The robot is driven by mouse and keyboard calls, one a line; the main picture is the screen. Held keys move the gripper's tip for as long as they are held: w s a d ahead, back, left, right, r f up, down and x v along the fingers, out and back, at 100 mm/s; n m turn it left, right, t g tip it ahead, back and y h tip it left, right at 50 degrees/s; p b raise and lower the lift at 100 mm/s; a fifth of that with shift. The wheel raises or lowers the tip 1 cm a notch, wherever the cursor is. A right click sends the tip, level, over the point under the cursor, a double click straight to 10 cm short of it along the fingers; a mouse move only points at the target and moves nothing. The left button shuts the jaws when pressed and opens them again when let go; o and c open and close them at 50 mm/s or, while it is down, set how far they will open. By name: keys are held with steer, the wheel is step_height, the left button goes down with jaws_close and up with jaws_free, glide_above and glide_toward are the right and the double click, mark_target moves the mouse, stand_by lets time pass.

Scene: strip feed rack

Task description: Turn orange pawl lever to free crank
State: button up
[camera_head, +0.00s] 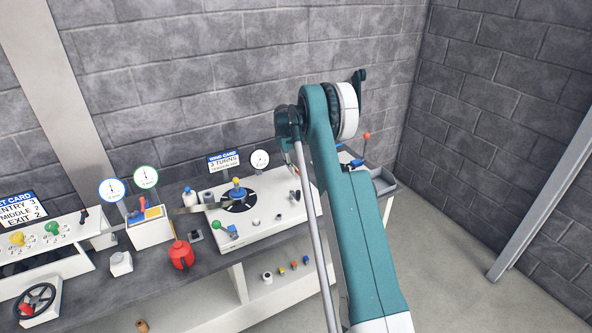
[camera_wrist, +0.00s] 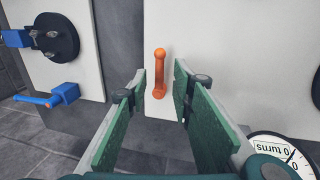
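The orange pawl lever (camera_wrist: 159,73) stands upright against a white panel (camera_wrist: 225,60) in the wrist view. My gripper (camera_wrist: 160,90) is open, with one green-padded finger on each side of the lever. The fingers look apart from it, with a gap on both sides. The crank, with a black round hub (camera_wrist: 57,38) and a blue handle (camera_wrist: 42,100), is at the left of the wrist view. In the head view my arm covers much of this area, and I cannot make out the lever there.
A dial reading "0 turns" (camera_wrist: 284,158) is at the lower right of the wrist view. In the head view, a white feed unit (camera_head: 275,215) stands on the bench left of my arm. Open floor lies at right.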

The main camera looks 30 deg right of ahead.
steer(key=shift+d+f, duration=0.2)
steer(key=shift+f, duration=0.75)
